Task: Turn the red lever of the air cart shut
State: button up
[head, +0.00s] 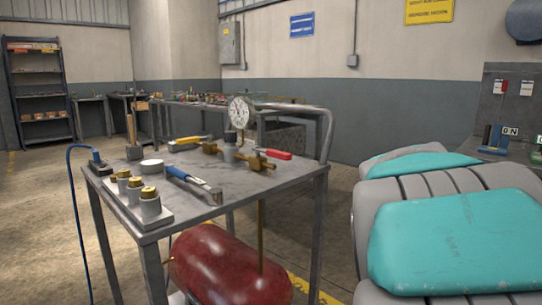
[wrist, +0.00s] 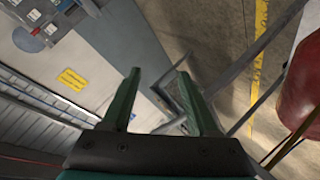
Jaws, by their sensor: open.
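The air cart (head: 185,228) is a grey metal table on legs in the head view. A brass pipe assembly (head: 262,163) with a round dial gauge (head: 239,112) lies across its top. The red lever (head: 279,154) is at the right end of this assembly, near the cart's push handle, and points right, looking roughly in line with the pipe. A yellow lever (head: 191,140) is at the other end. A red tank (head: 228,268) sits under the top, and it shows at the right edge of the wrist view (wrist: 303,92). My gripper (wrist: 158,76) is open and empty, away from the levers.
A blue hose (head: 75,200) hangs at the left. Floor is clear further left.

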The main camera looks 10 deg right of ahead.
aim_at(271, 150)
jog(key=w+a+r+n+t+b, duration=0.1)
jog(key=w+r+n+t, duration=0.4)
jog(key=r+n, duration=0.35)
jog(key=w+a+r+n+t+b, duration=0.1)
jog(key=w+r+n+t, duration=0.3)
jog(key=r+n, duration=0.45)
jog(key=w+a+f+n+y+b, duration=0.1)
jog(key=w+a+f+n+y, duration=0.2)
jog(key=a+n+y, duration=0.5)
jog(key=w+a+f+n+y+b, duration=0.1)
jog(key=w+a+f+n+y, duration=0.15)
jog(key=a+n+y, duration=0.55)
jog(key=a+f+n+g, duration=0.1)
jog(key=f+n, duration=0.1)
jog(key=a+f+n+g+y, duration=0.1)
jog(key=f+n+g, duration=0.1)
jog(key=f+n, duration=0.1)
jog(key=a+f+n+g+y, duration=0.1)
jog(key=f+n+g, duration=0.1)
jog(key=n, duration=0.1)
jog(key=shift+w+f, duration=0.15)
jog(key=shift+f, duration=0.25)
jog(key=shift+x, duration=3.9)
jog(key=shift+r, duration=0.1)
